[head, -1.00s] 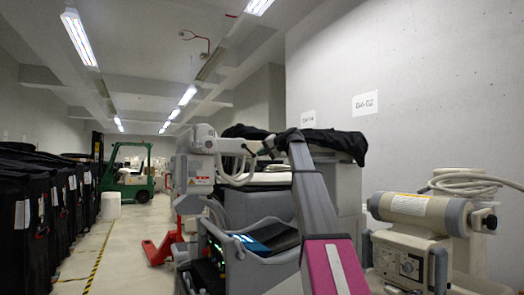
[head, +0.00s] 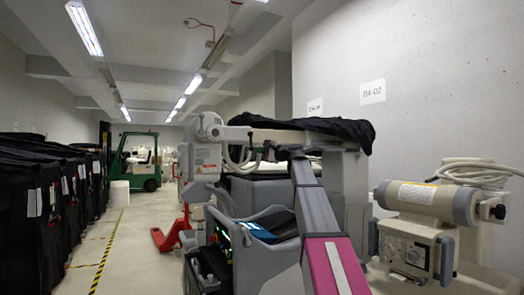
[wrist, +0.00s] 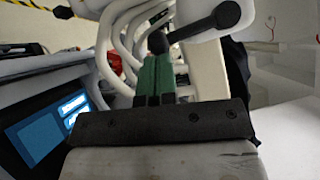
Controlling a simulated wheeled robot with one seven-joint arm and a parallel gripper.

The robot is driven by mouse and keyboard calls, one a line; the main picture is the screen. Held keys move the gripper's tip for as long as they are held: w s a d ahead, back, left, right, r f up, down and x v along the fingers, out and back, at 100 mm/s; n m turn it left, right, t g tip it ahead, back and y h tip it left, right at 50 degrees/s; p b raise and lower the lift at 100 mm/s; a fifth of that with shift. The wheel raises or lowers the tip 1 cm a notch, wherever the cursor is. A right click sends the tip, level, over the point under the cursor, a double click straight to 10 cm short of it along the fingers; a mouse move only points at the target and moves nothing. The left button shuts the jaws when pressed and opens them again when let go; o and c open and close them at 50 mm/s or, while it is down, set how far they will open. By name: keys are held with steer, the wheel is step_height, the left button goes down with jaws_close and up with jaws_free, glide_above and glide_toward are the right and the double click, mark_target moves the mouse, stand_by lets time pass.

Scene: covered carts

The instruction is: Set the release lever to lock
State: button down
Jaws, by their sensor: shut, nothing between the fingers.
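In the wrist view a black lever with a rounded end knob (wrist: 227,15) runs from a dark hub on a white machine part. I take it to be the release lever; its setting cannot be read. My gripper (wrist: 157,62) has green fingers held together, empty, with their tips close by the hub end of the lever. I cannot tell whether they touch it. In the head view my gripper (head: 264,151) is small, beside the white-and-grey head (head: 208,133) of a medical machine.
Pale curved hoses (wrist: 112,45) run close to the left of my fingers. A lit screen (wrist: 45,130) is at lower left. A black cover (head: 340,130) drapes the equipment behind my arm. A beige machine (head: 415,235) stands right. A marked aisle (head: 115,240) is open at left.

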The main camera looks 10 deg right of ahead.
steer(key=shift+a+f+m, duration=0.1)
steer(key=shift+a+m, duration=0.15)
steer(key=shift+m, duration=0.15)
stand_by(0.4)
